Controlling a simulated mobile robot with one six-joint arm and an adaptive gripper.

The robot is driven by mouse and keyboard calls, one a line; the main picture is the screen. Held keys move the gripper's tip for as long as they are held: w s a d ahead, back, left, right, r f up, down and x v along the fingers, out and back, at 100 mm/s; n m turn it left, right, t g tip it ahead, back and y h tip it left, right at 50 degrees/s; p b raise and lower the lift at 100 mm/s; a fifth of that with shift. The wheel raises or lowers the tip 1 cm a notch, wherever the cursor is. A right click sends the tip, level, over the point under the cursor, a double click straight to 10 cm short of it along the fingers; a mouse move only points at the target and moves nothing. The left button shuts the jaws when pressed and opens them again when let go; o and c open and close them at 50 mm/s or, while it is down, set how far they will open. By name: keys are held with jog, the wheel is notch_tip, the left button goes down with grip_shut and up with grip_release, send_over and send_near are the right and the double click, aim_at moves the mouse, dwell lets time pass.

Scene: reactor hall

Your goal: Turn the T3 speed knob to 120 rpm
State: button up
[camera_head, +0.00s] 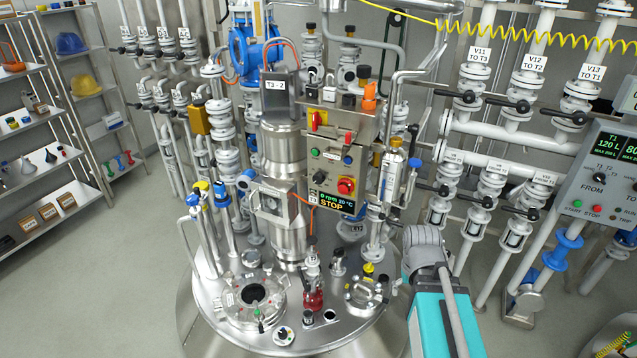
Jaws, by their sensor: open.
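The T3 control box (335,160) is a grey panel mounted on the reactor's top, in the middle of the head view. A small black knob (319,177) sits at its lower left, and its pointer is too small to read. The display (332,203) below shows 0 rpm, 20 °C and STOP. My arm (440,295), with a grey joint and a teal link, rises at the lower right, apart from the box. My gripper cannot be made out in this view.
Pipes and valves crowd both sides of the reactor lid (215,317). Another control panel (607,170) stands at the right. Shelves (60,120) stand far left, with clear floor before them.

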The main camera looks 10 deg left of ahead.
jog(key=w+a+f+n+t+h+b, duration=0.1)
jog(key=w+a+n+h+b, duration=0.15)
jog(key=w, duration=0.25)
jog(key=w+a+f+n+t+h+b, duration=0.1)
jog(key=w+f+n+t+h+b, duration=0.1)
jog(key=w+n, duration=0.25)
jog(key=n+t+h+b, duration=0.3)
jog(key=n+t+b, duration=0.85)
jog(key=n, duration=0.95)
send_near(317, 180)
jog(key=s+a+f+t+p, duration=0.1)
jog(key=s+t+p, duration=0.1)
jog(key=s, duration=0.3)
jog(key=shift+w+a+f+y, duration=0.1)
jog(key=shift+w+a+y, duration=0.1)
jog(key=shift+w+y, duration=0.05)
jog(key=shift+w, duration=0.1)
jog(key=x, duration=1.3)
jog(key=shift+w+d+f, duration=0.2)
jog(key=shift+w, duration=0.05)
